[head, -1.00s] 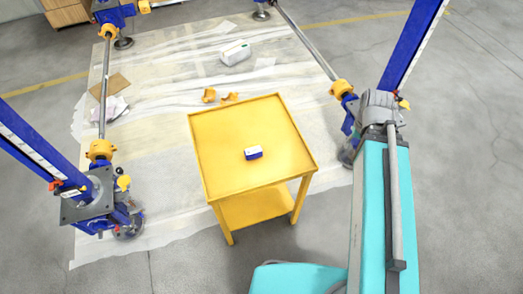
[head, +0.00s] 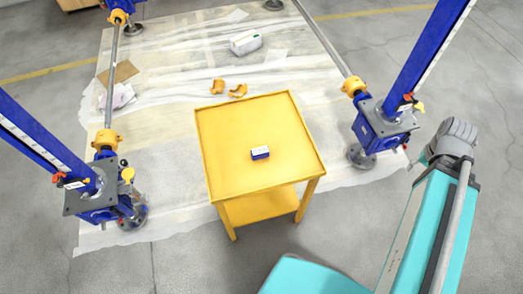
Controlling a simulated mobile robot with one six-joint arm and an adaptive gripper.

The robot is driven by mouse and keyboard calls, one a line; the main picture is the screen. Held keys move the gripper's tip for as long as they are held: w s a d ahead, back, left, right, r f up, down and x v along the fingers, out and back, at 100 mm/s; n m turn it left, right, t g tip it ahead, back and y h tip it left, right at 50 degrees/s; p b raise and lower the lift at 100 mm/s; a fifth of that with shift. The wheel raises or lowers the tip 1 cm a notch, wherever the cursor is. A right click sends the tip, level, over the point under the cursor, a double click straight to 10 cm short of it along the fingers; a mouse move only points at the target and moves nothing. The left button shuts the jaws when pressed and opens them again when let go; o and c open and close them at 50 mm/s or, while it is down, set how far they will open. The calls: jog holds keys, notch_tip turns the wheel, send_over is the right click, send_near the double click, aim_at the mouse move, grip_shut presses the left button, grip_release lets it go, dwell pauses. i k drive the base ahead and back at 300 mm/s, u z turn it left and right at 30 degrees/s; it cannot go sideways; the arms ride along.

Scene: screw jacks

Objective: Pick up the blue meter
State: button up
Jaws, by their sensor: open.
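The blue meter (head: 260,153) is a small blue box with a white top. In the head view it lies on the top of the yellow table (head: 225,178), a little right of the middle and toward the near side. Nothing touches it and it is fully visible. My gripper is not in view; only teal links of my arm show at the lower right, well apart from the meter.
Blue screw jacks stand left (head: 98,190) and right (head: 383,125) of the table, with steel bars running back from them. Yellow clamps (head: 238,90) and a white container (head: 246,43) lie on the sheeting behind. Bare floor is in front of the table.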

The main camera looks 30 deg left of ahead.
aim_at(258, 153)
jog(key=u, duration=0.05)
jog(key=k, duration=1.35)
jog(key=u, duration=1)
jog(key=i, duration=0.5)
